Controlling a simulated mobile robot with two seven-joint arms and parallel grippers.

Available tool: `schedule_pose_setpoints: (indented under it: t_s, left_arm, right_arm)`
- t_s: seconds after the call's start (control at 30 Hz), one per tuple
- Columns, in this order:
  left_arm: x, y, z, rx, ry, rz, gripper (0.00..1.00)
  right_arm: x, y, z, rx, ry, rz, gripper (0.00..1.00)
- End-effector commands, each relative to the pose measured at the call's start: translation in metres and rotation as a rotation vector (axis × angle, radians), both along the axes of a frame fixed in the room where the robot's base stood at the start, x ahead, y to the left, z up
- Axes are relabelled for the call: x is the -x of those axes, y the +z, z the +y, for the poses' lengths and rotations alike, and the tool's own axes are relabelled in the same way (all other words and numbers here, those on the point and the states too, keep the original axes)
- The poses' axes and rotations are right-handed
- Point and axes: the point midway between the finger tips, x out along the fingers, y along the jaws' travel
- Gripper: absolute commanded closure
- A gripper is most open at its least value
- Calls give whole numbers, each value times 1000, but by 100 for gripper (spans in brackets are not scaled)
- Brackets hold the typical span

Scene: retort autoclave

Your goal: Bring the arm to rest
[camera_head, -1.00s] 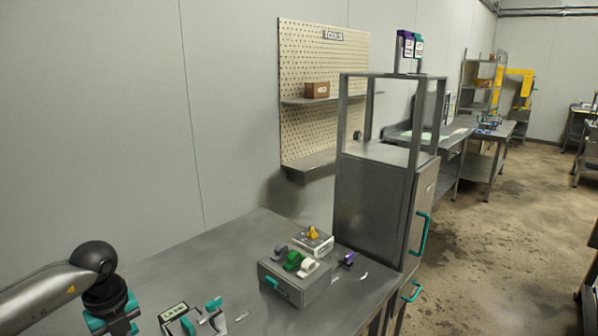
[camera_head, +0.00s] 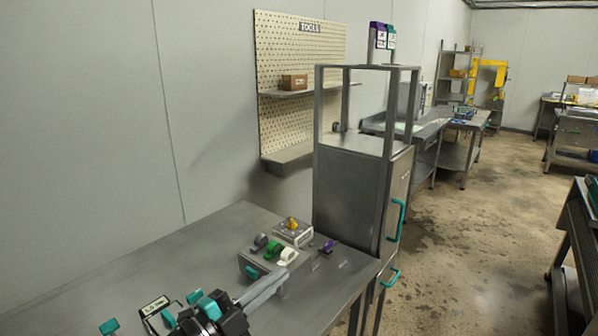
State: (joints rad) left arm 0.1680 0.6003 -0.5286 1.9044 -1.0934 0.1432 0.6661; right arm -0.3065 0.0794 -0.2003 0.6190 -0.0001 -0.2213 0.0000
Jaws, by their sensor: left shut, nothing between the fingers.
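My left gripper (camera_head: 274,280) shows at the bottom of the head view. Its black body with teal parts is low in the picture, and its grey fingers point up and to the right. The fingers are together with nothing visible between them. They overlap the front of a grey control box (camera_head: 248,263) in the picture; I cannot tell whether they touch it. Most of the left arm is out of the frame. My right gripper is not in view.
The control box carries grey, green and white knobs. A small box with a yellow knob (camera_head: 292,226) stands behind it. A labelled "1.5 BAR" piece (camera_head: 155,306) is left of the gripper. The grey table (camera_head: 190,250) is clear behind. A tall steel cabinet (camera_head: 350,190) stands right.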

Motion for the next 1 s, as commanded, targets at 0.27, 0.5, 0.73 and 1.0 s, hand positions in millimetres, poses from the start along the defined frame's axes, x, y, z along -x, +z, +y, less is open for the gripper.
schedule_pose_setpoints:
  t_s: [0.27,0.5,0.73,1.0]
  left_arm:
    - [0,-10,71,348,487,228,100]
    - [49,-87,127,457,865,631,100]
    - [138,-160,139,425,1068,1086,100]
    - [230,-194,124,327,1111,1480,100]
  right_arm:
    - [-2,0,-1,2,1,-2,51]
    - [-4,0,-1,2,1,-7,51]
    - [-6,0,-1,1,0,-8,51]
    - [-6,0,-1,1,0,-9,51]
